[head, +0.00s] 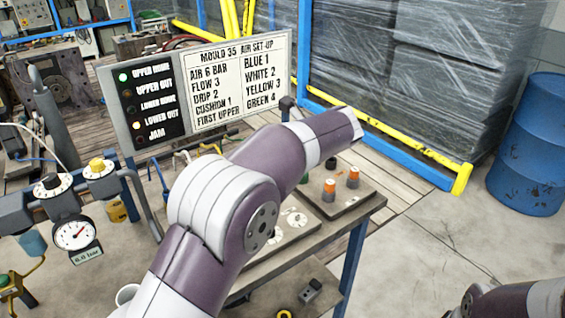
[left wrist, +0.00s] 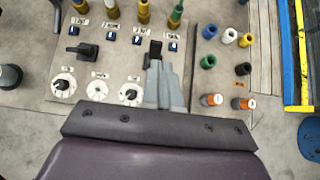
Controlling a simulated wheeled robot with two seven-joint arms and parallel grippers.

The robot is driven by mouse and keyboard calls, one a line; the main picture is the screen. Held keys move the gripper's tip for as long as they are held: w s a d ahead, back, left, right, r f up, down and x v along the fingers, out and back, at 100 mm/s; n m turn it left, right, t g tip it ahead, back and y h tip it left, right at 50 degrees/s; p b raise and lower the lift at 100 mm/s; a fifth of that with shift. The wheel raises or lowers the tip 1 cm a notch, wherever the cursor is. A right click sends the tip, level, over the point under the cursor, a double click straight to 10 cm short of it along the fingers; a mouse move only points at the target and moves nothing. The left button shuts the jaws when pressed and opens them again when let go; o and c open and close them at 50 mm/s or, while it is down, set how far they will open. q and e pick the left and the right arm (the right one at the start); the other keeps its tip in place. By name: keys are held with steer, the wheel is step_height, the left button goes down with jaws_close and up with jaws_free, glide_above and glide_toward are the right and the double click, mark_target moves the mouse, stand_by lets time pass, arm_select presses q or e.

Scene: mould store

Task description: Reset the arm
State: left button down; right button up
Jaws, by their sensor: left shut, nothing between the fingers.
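My left arm (head: 220,200) reaches from the bottom across the bench in the head view, its gripper hidden. In the left wrist view my left gripper (left wrist: 158,75) is shut and empty over the control panel (left wrist: 112,65). Its tips overlap a black lever (left wrist: 154,48); I cannot tell whether they touch. Another black lever (left wrist: 82,50) stands to the left. Below it are white dials (left wrist: 97,90). On the lamp board (head: 148,105), UPPER HOME is lit green and LOWER OUT yellow; UPPER OUT, LOWER HOME and JAM look dark. Part of my right arm shows at the lower right, without its gripper.
A set-up sign (head: 238,82) stands beside the lamps. A pressure gauge (head: 75,235) and knobs are at left. Coloured plugs (left wrist: 228,37) and orange-grey pieces (left wrist: 211,100) sit on a plate right of the panel. A blue drum (head: 530,145) stands far right; floor before it is clear.

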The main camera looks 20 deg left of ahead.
arm_select(q)
steer(key=w+d+m+t+h, duration=0.3)
steer(key=m, duration=0.8)
steer(key=w+d+m+t+h, duration=0.2)
steer(key=d+m+t, duration=0.15)
steer(key=m, duration=0.85)
steer(key=s+d+f+m+g+h+p, duration=0.1)
steer(key=s+f+m+g+h, duration=0.1)
steer(key=s+f+m, duration=0.5)
steer(key=s+d+f+m+g+h+p, duration=0.1)
steer(key=s+f+m+g+h+p, duration=0.15)
steer(key=s+m, duration=0.45)
steer(key=s+a+f+m+g+y+p, duration=0.1)
steer(key=s+a+m+g, duration=0.2)
steer(key=s, duration=0.6)
steer(key=s+a+f+m+g+y+p, duration=0.1)
steer(key=s+a+m+g, duration=0.2)
steer(key=s+a+m, duration=0.3)
steer(key=s, duration=0.3)
steer(key=shift+s+a+f+m, duration=0.2)
steer(key=shift+f+m, duration=0.1)
steer(key=shift+f, duration=0.1)
